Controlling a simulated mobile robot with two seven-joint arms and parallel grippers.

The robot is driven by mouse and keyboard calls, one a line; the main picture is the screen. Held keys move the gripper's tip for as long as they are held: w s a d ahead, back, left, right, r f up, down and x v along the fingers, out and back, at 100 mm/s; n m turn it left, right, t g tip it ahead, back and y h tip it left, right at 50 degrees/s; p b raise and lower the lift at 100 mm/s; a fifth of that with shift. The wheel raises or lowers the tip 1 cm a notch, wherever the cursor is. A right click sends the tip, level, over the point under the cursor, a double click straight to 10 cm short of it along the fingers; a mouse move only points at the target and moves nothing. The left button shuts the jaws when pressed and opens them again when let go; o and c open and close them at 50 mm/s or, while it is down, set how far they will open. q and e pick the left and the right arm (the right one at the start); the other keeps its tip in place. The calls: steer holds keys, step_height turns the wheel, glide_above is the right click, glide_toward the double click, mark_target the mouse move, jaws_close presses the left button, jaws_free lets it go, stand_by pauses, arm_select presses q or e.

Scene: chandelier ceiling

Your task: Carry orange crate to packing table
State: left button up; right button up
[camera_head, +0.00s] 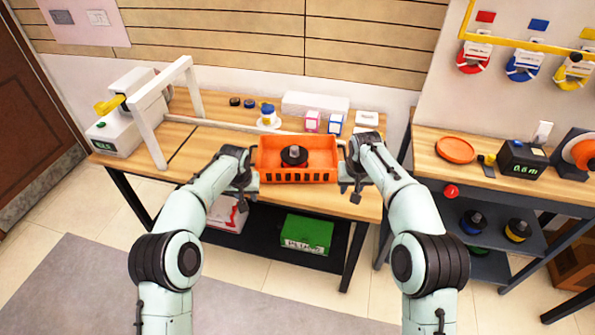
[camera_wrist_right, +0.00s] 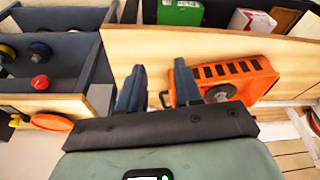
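The orange crate (camera_head: 325,174) stands on the long wooden table (camera_head: 185,160), near its front edge. A black spool-like item (camera_head: 294,156) with a grey top sits in it. My left gripper (camera_head: 240,186) is beside the crate's left end; its finger gap is unclear. My right gripper (camera_head: 354,187) is beside the right end. In the right wrist view my right gripper (camera_wrist_right: 158,88) has its fingers apart, with a small dark part at the crate's end (camera_wrist_right: 182,88) showing between them. I cannot tell which table is the packing table.
Behind the crate stand a white-and-blue item (camera_head: 268,116), small boxes (camera_head: 312,121) and a long pale box (camera_head: 315,104). A white machine (camera_head: 118,130) is at left. A second workbench (camera_head: 432,158) at right, across a narrow gap, holds an orange dish (camera_head: 455,150) and black device (camera_head: 520,160).

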arm_select(q)
steer(key=shift+s, duration=0.1)
arm_select(e)
steer(key=v, duration=0.7)
arm_select(q)
steer(key=shift+r, duration=0.15)
steer(key=v, duration=0.4)
steer(key=shift+s+r+p, duration=0.15)
steer(key=shift+r+p, duration=0.15)
steer(key=shift+r, duration=0.05)
arm_select(e)
steer(key=shift+w+r, duration=0.3)
steer(key=shift+r, duration=0.4)
steer(key=shift+f, duration=0.1)
